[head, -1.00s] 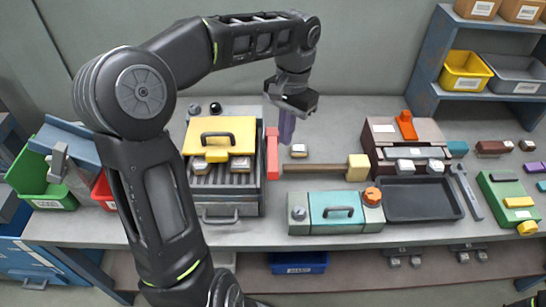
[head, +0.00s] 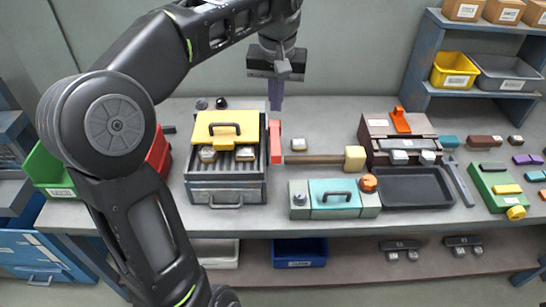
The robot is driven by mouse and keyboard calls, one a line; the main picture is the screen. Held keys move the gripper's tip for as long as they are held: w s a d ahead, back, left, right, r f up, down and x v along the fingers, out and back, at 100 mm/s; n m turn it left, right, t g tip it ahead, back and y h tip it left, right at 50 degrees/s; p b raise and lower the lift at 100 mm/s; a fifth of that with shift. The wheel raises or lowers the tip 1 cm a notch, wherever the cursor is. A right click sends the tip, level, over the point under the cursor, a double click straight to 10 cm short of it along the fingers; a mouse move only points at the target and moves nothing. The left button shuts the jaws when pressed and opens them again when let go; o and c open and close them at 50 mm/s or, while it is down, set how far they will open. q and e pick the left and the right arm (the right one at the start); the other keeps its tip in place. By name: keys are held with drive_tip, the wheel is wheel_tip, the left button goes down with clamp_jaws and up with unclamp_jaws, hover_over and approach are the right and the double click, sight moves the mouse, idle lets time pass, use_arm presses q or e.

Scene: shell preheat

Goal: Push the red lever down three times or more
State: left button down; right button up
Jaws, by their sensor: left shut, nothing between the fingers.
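The red lever (head: 275,142) is a flat red bar at the right side of a grey box (head: 225,190) with a yellow top (head: 225,128). Whether the lever is raised or down is hard to tell from this angle. My left gripper (head: 276,104) hangs with its fingers pointing down, above and behind the lever in the picture. Its fingers are shut with nothing between them. Its tips look close to the lever's far end, but I see no clear contact. My right gripper is out of view.
A brown rod with a tan block (head: 355,158) lies right of the lever, behind a teal-lidded box (head: 334,198). A brown machine with an orange handle (head: 401,121) and a dark tray (head: 415,188) stand further right.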

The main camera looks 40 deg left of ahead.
use_arm(q)
drive_tip(key=shift+w+a+n, duration=0.2)
drive_tip(key=shift+n, duration=0.6)
drive_tip(key=b, duration=0.4)
hover_over(275, 151)
wheel_tip(275, 151, down, 7)
drive_tip(key=f, duration=0.3)
drive_tip(key=f+p, duration=0.1)
drive_tip(key=f, duration=0.2)
drive_tip(key=shift+s+d+f, duration=0.1)
drive_tip(key=shift+s+d, duration=0.1)
drive_tip(key=shift+f, duration=0.35)
